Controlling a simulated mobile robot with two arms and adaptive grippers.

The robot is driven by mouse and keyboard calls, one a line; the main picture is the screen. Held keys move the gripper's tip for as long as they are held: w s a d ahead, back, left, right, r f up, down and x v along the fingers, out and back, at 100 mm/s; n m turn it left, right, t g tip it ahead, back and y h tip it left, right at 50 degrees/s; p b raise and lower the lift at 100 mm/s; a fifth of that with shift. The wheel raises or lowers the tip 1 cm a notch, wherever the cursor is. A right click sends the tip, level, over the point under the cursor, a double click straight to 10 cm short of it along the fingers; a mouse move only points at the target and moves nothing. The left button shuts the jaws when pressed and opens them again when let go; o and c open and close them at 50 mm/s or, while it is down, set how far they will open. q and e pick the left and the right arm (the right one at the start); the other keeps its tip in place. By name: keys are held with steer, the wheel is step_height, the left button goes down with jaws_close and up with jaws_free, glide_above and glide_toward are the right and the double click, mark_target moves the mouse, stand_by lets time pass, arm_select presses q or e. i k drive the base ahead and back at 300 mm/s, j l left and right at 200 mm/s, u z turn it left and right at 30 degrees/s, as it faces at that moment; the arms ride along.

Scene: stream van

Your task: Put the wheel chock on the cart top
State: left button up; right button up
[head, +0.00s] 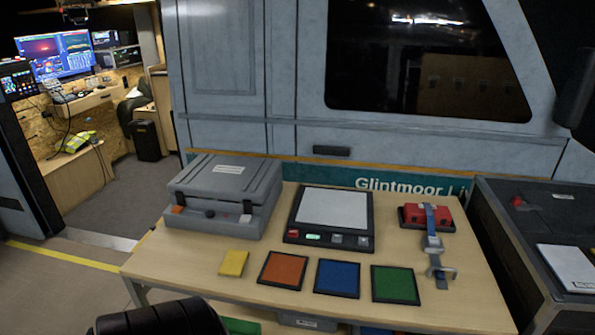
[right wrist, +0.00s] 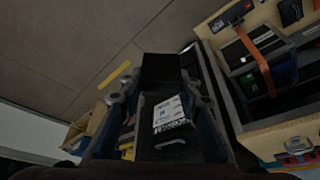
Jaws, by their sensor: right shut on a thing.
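The right wrist view shows my right gripper (right wrist: 163,103), its two fingers closed on the sides of a black block (right wrist: 162,70), which I take to be the wheel chock. A white printed label (right wrist: 172,114) shows between the fingers; I cannot tell if it is on the block. The head view shows neither gripper nor the chock clearly. A light wooden top (head: 215,283) fills its middle and carries several objects. A dark case-like unit (head: 540,205) stands to its right. I cannot tell which of the two is the cart. My left gripper is out of view.
On the wooden top are a grey case (head: 225,190), a black device with a pale panel (head: 333,208), a red block (head: 415,216) with a blue strap, a yellow pad (head: 234,263) and orange, blue and green pads. A white sheet (head: 568,265) lies on the dark unit.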

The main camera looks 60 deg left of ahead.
mark_target(181, 254)
steer(key=k+j, duration=0.2)
steer(key=j, duration=0.25)
steer(key=k+j, duration=0.15)
steer(key=j, duration=0.35)
steer(key=k+j, duration=0.2)
steer(key=j, duration=0.25)
steer(key=k+j, duration=0.2)
steer(key=j, duration=0.25)
steer(key=k+j, duration=0.2)
steer(key=j, duration=0.25)
steer(key=k+j, duration=0.15)
steer(key=j, duration=0.35)
steer(key=k+j, duration=0.2)
steer(key=j, duration=0.25)
steer(key=k+j, duration=0.2)
steer(key=j, duration=0.25)
